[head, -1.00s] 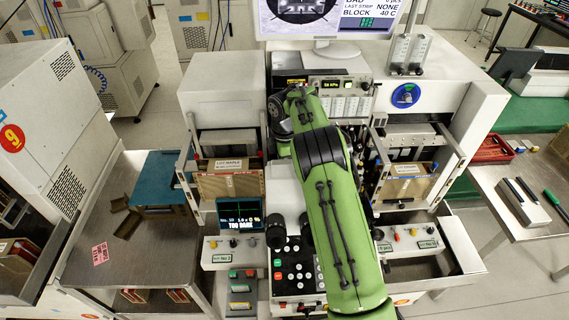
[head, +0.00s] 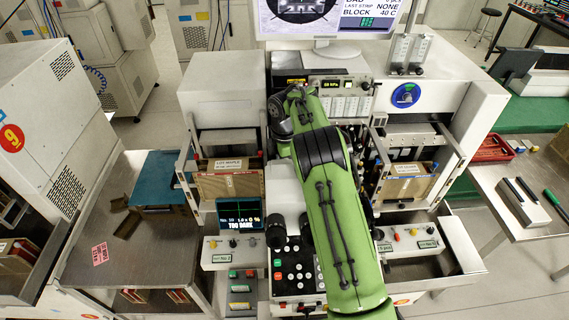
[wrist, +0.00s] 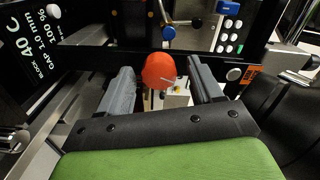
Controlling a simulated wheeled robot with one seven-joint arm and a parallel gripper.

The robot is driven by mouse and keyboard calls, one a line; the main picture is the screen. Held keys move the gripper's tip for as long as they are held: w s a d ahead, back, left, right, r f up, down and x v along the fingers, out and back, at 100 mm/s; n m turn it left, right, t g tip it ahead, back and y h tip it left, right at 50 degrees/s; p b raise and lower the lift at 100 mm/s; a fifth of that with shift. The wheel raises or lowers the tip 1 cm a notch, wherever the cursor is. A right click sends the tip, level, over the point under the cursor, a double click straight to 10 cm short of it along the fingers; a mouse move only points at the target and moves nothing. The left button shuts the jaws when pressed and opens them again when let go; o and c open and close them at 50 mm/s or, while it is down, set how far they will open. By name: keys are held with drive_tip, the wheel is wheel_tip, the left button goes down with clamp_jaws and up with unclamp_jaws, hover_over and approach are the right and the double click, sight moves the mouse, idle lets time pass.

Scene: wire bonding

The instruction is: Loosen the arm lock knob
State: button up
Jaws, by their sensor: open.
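In the wrist view my gripper (wrist: 164,78) is open, with one grey finger on each side of a round orange-red knob (wrist: 158,70). The knob shows between the fingertips, with clear gaps on both sides, so neither finger visibly touches it. No label shows whether it is the arm lock knob. A small blue knob (wrist: 167,33) on a lever stands beyond it. In the head view my green arm reaches over the machine and hides the knob and my gripper.
A panel with white buttons (wrist: 230,37) lies beyond the right finger. In the head view, a magazine box (head: 229,182) stands left of my arm and another (head: 405,184) stands right.

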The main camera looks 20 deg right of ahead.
wheel_tip(320, 180, up, 16)
drive_tip(key=p, duration=0.3)
drive_tip(key=shift+p, duration=0.35)
